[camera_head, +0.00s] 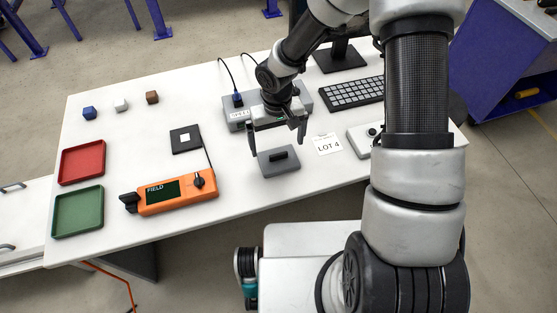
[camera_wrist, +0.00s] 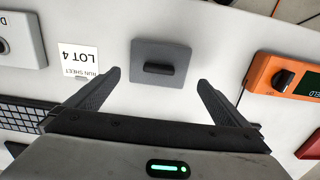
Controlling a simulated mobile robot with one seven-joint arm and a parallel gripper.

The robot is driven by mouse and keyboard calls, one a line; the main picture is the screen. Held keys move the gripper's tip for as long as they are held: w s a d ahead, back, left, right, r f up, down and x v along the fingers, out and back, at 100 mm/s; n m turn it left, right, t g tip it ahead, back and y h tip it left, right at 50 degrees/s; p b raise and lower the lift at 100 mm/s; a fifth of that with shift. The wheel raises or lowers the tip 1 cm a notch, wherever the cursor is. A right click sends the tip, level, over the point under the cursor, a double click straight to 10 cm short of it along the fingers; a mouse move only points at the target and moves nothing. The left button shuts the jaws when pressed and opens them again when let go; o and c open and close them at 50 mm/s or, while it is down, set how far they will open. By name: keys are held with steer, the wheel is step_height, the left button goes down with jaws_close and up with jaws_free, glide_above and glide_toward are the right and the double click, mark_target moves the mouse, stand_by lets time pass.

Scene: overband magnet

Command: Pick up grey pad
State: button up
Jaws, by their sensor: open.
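The grey pad (camera_head: 279,166) is a flat, square grey block with a short black bar handle on top. It lies on the white table near its front edge. In the wrist view the grey pad (camera_wrist: 161,62) lies beyond the fingertips, roughly centred between them. My gripper (camera_head: 277,140) is open and empty above the pad, its fingers apart. In the wrist view my gripper (camera_wrist: 159,78) shows both dark fingers spread wide, with nothing between them touching.
An orange field meter (camera_head: 177,193) lies left of the pad, with a black square plate (camera_head: 186,139) behind it. A grey box (camera_head: 238,113) stands behind my gripper. A LOT 4 sheet (camera_head: 328,144) lies right of the pad. Red (camera_head: 82,161) and green (camera_head: 78,211) trays sit far left.

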mark_target(279, 154)
steer(key=shift+s+d+f, duration=0.1)
steer(key=shift+f, duration=1.5)
steer(key=shift+s+d+f, duration=0.1)
steer(key=shift+f, duration=1.45)
steer(key=c, duration=0.7)
